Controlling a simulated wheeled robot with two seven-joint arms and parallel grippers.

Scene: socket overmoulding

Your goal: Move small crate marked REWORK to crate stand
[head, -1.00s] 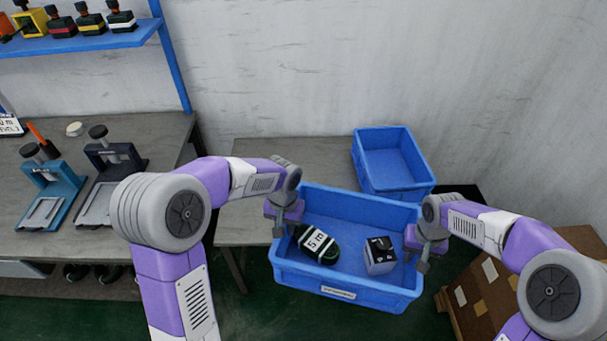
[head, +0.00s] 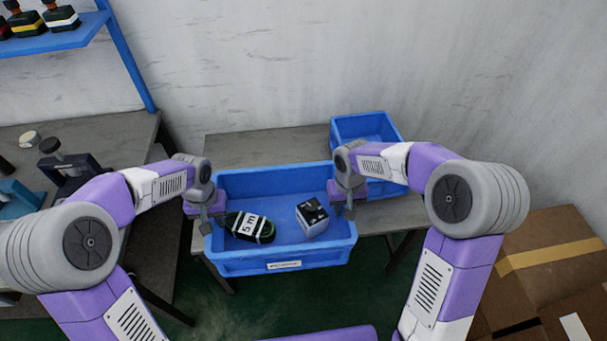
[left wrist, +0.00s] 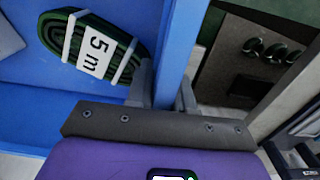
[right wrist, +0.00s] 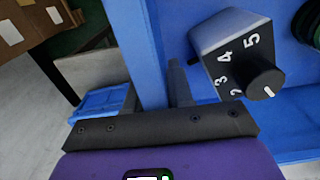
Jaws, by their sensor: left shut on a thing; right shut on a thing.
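A blue crate (head: 282,258) with a white front label (head: 284,265), too small to read, hangs level between my grippers. It holds a dark green coil marked "5 m" (head: 250,227) and a grey-and-black box with a numbered dial (head: 312,219). My left gripper (head: 206,222) is shut on the crate's left wall; the wall also shows between its fingers in the left wrist view (left wrist: 178,45). My right gripper (head: 345,208) is shut on the right wall, also seen in the right wrist view (right wrist: 132,50). The grey table (head: 265,147) is behind and partly below the crate.
A second blue crate (head: 365,122) stands on the table's back right, partly behind my right arm. A workbench (head: 90,130) with a dark press (head: 70,172) is at left under a blue shelf (head: 50,42). Cardboard boxes (head: 545,270) stand at right.

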